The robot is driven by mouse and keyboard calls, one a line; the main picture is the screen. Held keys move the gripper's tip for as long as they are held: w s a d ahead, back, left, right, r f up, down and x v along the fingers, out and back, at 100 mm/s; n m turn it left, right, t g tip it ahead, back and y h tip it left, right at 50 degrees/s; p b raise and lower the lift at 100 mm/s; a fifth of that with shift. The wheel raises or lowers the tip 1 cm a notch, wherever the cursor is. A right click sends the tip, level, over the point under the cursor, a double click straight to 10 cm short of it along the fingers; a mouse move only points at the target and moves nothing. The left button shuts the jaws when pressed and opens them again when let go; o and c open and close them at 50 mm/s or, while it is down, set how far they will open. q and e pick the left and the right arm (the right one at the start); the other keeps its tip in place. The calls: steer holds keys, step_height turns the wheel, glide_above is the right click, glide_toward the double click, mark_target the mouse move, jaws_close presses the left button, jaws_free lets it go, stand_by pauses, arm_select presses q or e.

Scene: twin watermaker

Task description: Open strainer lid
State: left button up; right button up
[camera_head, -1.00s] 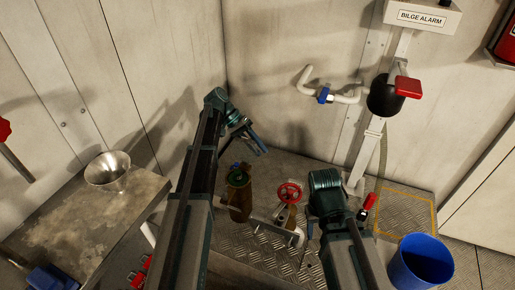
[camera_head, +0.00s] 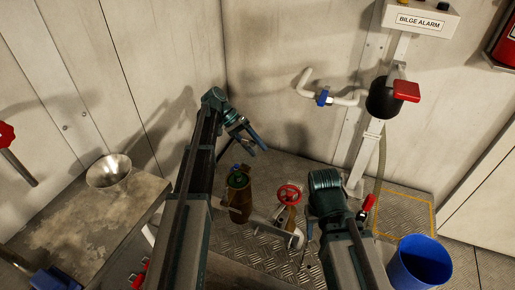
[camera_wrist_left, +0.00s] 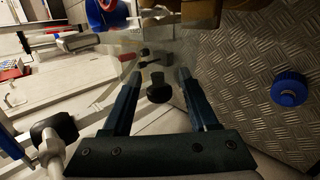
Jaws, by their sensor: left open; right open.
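The strainer (camera_head: 239,196) is a brown upright cylinder on the floor near the middle of the head view, with a dark round lid (camera_head: 238,179) on top. My left gripper (camera_head: 258,150) is open and empty, above and slightly right of the strainer, apart from it. In the left wrist view its two fingers (camera_wrist_left: 158,82) are spread, with a black knob (camera_wrist_left: 158,91) showing beyond the gap. A brown surface shows at that view's top edge; I cannot tell whether it is the strainer. My right gripper (camera_head: 309,229) is open, low beside the pipe; its fingers are partly hidden by my arm.
A red handwheel valve (camera_head: 289,194) stands right of the strainer, on a pale pipe (camera_head: 275,230). A blue bucket (camera_head: 421,264) is at lower right. A metal funnel (camera_head: 109,171) sits on the left bench (camera_head: 70,225). A blue round cap (camera_wrist_left: 289,88) shows over tread plate.

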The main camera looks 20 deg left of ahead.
arm_select(q)
steer(key=p+v, duration=0.8)
steer(key=v, duration=0.4)
steer(key=shift+a+r, duration=0.15)
steer(key=shift+a, duration=0.05)
steer(key=shift+r, duration=0.1)
